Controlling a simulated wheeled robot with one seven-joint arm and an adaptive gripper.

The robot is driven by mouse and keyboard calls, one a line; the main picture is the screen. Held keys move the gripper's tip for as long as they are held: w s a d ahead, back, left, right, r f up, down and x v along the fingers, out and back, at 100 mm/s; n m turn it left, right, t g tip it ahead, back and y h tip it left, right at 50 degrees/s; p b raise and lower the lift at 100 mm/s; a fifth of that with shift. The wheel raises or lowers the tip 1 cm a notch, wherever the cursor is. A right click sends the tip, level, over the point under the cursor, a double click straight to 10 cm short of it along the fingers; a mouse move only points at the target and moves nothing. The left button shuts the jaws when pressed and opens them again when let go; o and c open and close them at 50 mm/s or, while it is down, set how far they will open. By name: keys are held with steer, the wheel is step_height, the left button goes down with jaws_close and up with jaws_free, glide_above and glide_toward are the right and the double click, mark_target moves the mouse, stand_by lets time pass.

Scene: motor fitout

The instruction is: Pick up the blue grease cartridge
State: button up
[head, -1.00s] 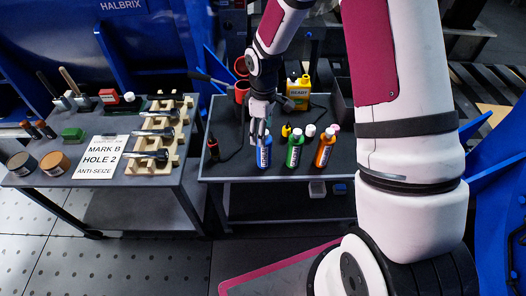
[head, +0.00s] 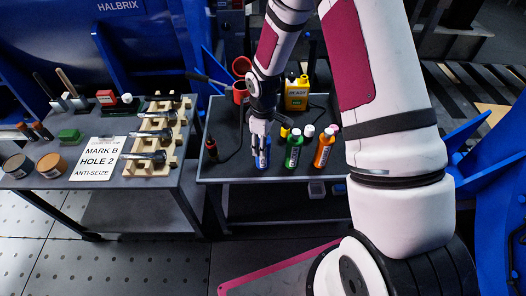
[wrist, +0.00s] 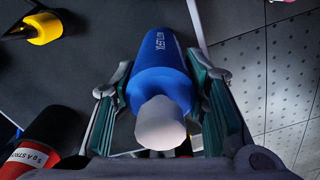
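The blue grease cartridge (head: 262,160) stands near the front edge of the dark right-hand table, at the left end of a row of bottles. In the head view, my gripper (head: 260,138) hangs over it and hides its top. In the wrist view, the cartridge (wrist: 160,70) shows its blue body, light lettering and white cap. The two green-padded fingers of my gripper (wrist: 160,112) are spread on either side of it. A narrow gap shows by the left pad; contact at the right pad cannot be told.
A green bottle (head: 293,152) and an orange bottle (head: 324,148) stand close to the right. The left table (head: 100,205) holds wooden racks and tins.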

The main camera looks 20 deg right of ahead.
jaws_close()
